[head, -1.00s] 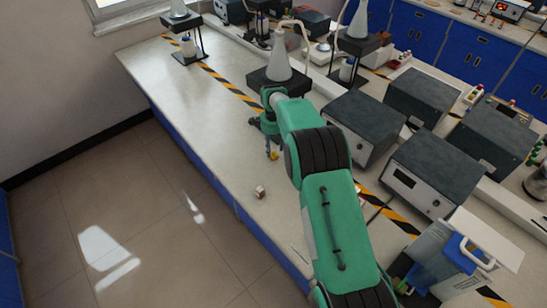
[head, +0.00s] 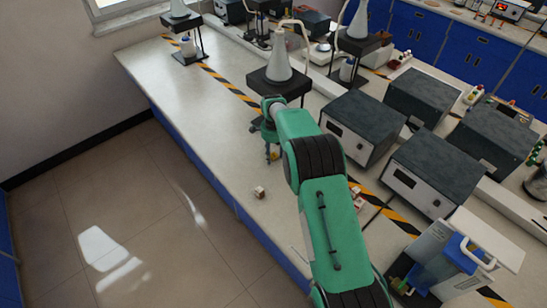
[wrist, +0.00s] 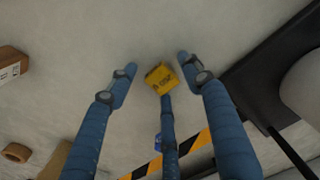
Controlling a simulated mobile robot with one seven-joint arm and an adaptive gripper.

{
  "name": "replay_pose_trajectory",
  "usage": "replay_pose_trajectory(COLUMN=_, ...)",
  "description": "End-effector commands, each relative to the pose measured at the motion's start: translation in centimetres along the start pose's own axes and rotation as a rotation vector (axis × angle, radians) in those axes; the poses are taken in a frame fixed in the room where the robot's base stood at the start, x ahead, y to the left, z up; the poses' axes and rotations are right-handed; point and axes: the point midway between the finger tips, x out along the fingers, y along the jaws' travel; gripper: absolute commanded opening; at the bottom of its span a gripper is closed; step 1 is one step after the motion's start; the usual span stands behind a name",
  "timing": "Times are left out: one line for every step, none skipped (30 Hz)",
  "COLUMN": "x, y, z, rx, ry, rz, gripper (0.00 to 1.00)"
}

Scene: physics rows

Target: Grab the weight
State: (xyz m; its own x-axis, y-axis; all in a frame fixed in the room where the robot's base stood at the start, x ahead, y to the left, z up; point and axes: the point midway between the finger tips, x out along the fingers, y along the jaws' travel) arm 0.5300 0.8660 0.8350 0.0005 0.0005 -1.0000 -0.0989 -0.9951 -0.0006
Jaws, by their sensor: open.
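The weight (wrist: 161,78) is a small yellow block with dark lettering, resting on the pale worktop in the wrist view. It shows as a small yellow spot in the head view (head: 276,155), partly hidden by my gripper. My gripper (wrist: 157,66) has blue fingers, spread open. Two fingertips lie to the left and right of the weight, with gaps on both sides. A third finger comes up from below and ends close to the weight's lower edge; I cannot tell if it touches. In the head view my gripper (head: 270,148) points down at the bench.
A small box (head: 260,192) lies near the bench's front edge. A stand with a conical flask (head: 279,62) is behind my gripper. Grey instrument boxes (head: 361,127) stand to the right. A tape roll (wrist: 17,152) lies lower left in the wrist view. The bench to the left is clear.

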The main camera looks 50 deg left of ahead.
Motion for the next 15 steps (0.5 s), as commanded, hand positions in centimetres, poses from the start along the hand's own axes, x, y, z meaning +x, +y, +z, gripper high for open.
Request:
replay_pose_trajectory(x=-0.02, y=-0.01, z=0.00, rx=0.000, ry=0.000, rz=0.000, gripper=0.50)
replay_pose_trajectory(x=-0.01, y=-0.01, z=0.00, rx=0.000, ry=0.000, rz=0.000, gripper=0.50)
replay_pose_trajectory(x=-0.01, y=0.00, z=0.00, rx=0.000, ry=0.000, rz=0.000, gripper=0.50)
replay_pose_trajectory(x=0.00, y=0.01, z=0.01, rx=0.000, ry=0.000, rz=0.000, gripper=0.50)
replay_pose_trajectory(x=0.00, y=0.01, z=0.01, rx=0.000, ry=0.000, rz=0.000, gripper=0.50)
replay_pose_trajectory(x=0.01, y=0.01, z=0.01, rx=0.000, ry=0.000, rz=0.000, gripper=0.50)
replay_pose_trajectory(x=0.01, y=0.02, z=0.01, rx=0.000, ry=0.000, rz=0.000, gripper=0.50)
replay_pose_trajectory(x=0.02, y=0.02, z=0.01, rx=0.000, ry=0.000, rz=0.001, gripper=0.50)
replay_pose_trajectory(x=0.02, y=0.02, z=0.01, rx=0.000, ry=0.000, rz=0.001, gripper=0.50)
replay_pose_trajectory(x=0.01, y=0.02, z=0.01, rx=0.000, ry=0.000, rz=0.001, gripper=0.50)
replay_pose_trajectory(x=0.01, y=0.02, z=0.01, rx=0.000, ry=0.000, rz=0.001, gripper=0.50)
replay_pose_trajectory(x=0.02, y=0.03, z=0.01, rx=0.000, ry=0.000, rz=0.001, gripper=0.50)
replay_pose_trajectory(x=0.02, y=0.03, z=0.01, rx=0.000, ry=0.000, rz=0.001, gripper=0.50)
replay_pose_trajectory(x=0.03, y=0.03, z=0.01, rx=0.000, ry=0.000, rz=0.001, gripper=0.50)
replay_pose_trajectory(x=0.03, y=0.03, z=0.01, rx=0.000, ry=0.000, rz=0.001, gripper=0.44)
